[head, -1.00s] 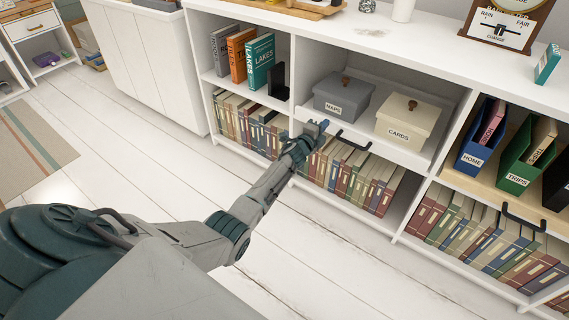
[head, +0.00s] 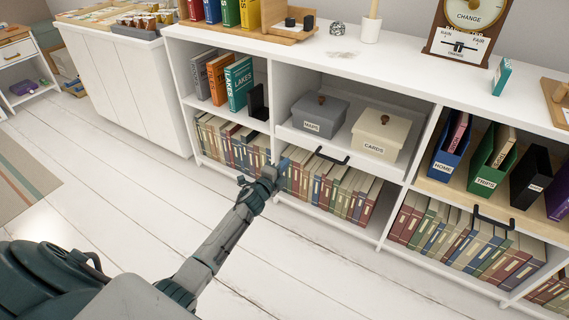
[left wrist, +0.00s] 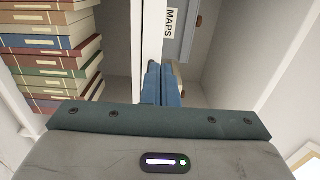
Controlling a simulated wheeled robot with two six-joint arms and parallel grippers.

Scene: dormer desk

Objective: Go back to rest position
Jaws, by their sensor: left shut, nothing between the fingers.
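My left gripper (head: 281,168) is in the head view, in front of the low shelf unit, just left of and below the drawer with the two boxes. Its blue fingers are together and empty. In the left wrist view the blue fingertips (left wrist: 161,84) show side by side, pointing at the shelf near the MAPS label. My right gripper is not in view.
The white shelf unit (head: 480,95) runs across the scene. The pull-out drawer (head: 392,163) holds a grey MAPS box (head: 319,114) and a cream CARDS box (head: 379,136). Rows of books (head: 330,187) fill the lower shelf. The white floor (head: 300,270) in front is clear.

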